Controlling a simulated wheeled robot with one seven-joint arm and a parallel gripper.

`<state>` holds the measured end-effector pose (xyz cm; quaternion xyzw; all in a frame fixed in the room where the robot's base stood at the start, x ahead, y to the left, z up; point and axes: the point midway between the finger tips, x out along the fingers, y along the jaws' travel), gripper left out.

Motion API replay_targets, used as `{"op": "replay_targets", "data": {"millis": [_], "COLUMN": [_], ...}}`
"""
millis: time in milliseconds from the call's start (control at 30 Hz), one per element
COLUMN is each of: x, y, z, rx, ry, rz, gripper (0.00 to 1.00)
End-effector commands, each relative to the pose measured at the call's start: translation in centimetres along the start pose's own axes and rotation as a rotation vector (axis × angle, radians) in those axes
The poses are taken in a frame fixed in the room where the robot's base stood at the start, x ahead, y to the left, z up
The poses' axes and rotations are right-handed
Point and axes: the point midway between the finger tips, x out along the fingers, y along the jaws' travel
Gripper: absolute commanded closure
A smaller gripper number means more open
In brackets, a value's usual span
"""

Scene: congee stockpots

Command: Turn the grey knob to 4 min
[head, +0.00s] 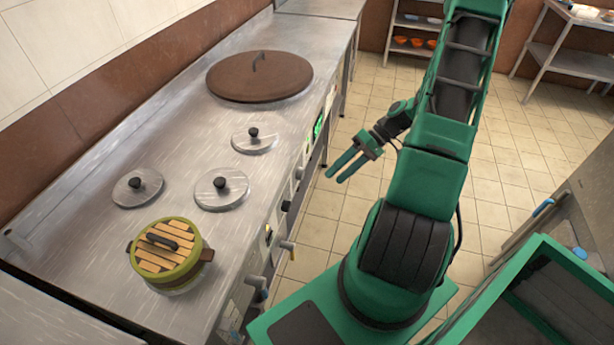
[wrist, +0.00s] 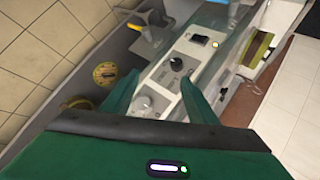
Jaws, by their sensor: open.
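In the wrist view a light grey round knob (wrist: 141,104) sits on a pale panel on the stove front (wrist: 160,75). Its markings are too small to read. A black knob (wrist: 177,64) is on the same panel, above and right of the grey one. My gripper (wrist: 160,82) is open, with one green finger on each side of this panel area. The fingers appear apart from the grey knob, and nothing is held. In the head view my gripper (head: 336,176) hangs off the right side of the stove. I cannot tell which front control there is the grey knob.
Valve handles (head: 287,245) jut from the stove front. On top are a brown lid (head: 240,80), several small metal lids (head: 210,198) and a green-rimmed pot (head: 185,272). Tiled floor is clear behind my gripper.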

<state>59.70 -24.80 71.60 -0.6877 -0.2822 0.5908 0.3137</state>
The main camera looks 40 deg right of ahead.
Motion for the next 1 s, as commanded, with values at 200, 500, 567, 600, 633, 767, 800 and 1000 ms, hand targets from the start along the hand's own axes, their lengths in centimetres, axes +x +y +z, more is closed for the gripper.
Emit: {"op": "replay_targets", "data": {"millis": [200, 500, 567, 600, 633, 767, 800, 1000], "x": [2.1, 3.2, 3.2, 3.2, 3.1, 2.9, 2.9, 3.5], "y": [3.5, 7.0, 7.5, 7.8, 8.0, 8.6, 8.7, 8.3], "z": [-0.8, -2.0, -2.2, -2.2, -2.3, -2.5, -2.5, -3.3], "rx": [-0.069, -0.165, -0.179, -0.187, -0.193, -0.211, -0.213, -0.219], "ry": [0.198, 0.541, 0.604, 0.640, 0.666, 0.745, 0.759, 0.778], "rz": [-0.180, -0.357, -0.377, -0.388, -0.395, -0.412, -0.415, -0.421], "gripper": [0.47, 0.47, 0.47, 0.47, 0.47, 0.47, 0.47, 0.47]}}
